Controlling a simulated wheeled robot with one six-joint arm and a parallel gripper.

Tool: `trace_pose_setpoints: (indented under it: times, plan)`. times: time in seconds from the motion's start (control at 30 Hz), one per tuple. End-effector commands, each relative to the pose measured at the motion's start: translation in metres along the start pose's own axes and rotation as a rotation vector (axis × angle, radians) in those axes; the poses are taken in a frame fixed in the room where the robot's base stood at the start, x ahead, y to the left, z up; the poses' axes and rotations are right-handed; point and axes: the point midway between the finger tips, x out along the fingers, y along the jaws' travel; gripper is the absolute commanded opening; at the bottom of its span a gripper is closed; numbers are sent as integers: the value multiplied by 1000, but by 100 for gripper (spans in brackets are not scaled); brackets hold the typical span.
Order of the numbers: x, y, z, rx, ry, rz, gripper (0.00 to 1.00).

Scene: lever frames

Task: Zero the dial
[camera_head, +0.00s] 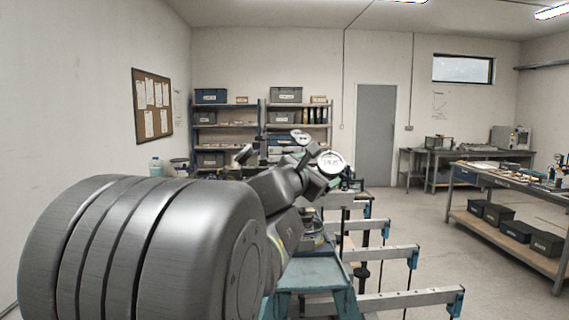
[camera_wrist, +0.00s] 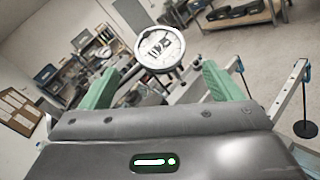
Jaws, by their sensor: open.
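A round dial (camera_head: 331,162) with a white face and dark markings shows just beyond the end of my arm in the head view. In the wrist view the dial (camera_wrist: 160,47) is large, with a pale metal rim, and sits ahead of and between my fingers. Its markings are too small to read. My gripper (camera_wrist: 160,80) is open, with its two green fingers spread wide to the left and right. No contact with the dial shows. In the head view my gripper (camera_head: 318,162) is partly hidden by my arm.
Several metal lever beams with blue ends (camera_head: 388,253) stand in a row on the right of my arm, beside a blue bench (camera_head: 310,274). A workbench (camera_head: 510,183) with black bins stands at right. Shelves (camera_head: 226,135) line the back wall. Open floor lies between.

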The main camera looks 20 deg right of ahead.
Motion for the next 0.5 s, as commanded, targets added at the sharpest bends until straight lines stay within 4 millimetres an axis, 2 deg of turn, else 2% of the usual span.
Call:
trace_pose_setpoints:
  times: [0.1,0.3,0.5]
  plan:
    - [24,0,1,0,0,-3,85]
    - [57,0,1,1,1,-2,85]
    - [75,1,1,2,0,0,85]
